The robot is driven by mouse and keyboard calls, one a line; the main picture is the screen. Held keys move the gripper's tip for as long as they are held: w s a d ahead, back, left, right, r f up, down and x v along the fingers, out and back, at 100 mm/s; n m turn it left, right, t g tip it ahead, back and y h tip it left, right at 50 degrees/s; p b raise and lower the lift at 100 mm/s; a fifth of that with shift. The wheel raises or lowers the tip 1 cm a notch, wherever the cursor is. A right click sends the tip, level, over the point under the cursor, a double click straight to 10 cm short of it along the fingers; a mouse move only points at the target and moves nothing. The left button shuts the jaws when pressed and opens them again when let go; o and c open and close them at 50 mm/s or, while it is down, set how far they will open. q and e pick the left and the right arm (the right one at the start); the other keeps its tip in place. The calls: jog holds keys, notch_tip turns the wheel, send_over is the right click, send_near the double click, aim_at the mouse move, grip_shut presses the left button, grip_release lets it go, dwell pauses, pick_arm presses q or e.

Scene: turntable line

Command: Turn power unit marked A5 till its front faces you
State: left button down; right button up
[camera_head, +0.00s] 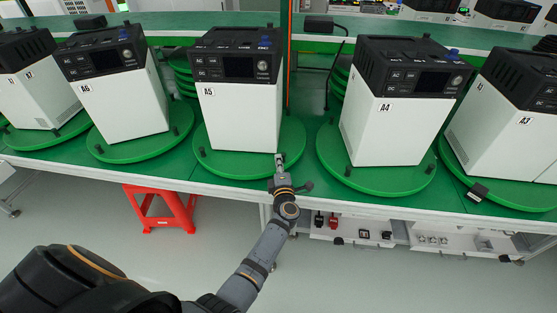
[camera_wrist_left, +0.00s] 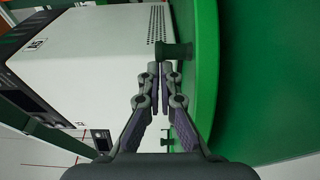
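The power unit marked A5 (camera_head: 237,108) is a white box with a black top part. It stands upright on a green turntable (camera_head: 236,166). Its screen and label side faces me almost squarely, with a thin strip of its right side showing. My left gripper (camera_head: 280,162) is at the turntable's near right edge. In the left wrist view its fingers (camera_wrist_left: 160,68) are together with nothing visible between them. Their tips are at a dark green peg (camera_wrist_left: 174,51) on the turntable rim; I cannot tell whether they touch it. My right gripper is out of view.
Units A6 (camera_head: 115,101) and A4 (camera_head: 392,130) stand on neighbouring turntables to the left and right. The green bench's front edge runs below them. A red stool (camera_head: 163,207) stands on the floor. Sockets and plugs (camera_head: 365,234) are under the bench at right.

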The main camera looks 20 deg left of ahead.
pick_arm(q)
notch_tip(320, 180, up, 10)
dwell(0.3)
dwell(0.3)
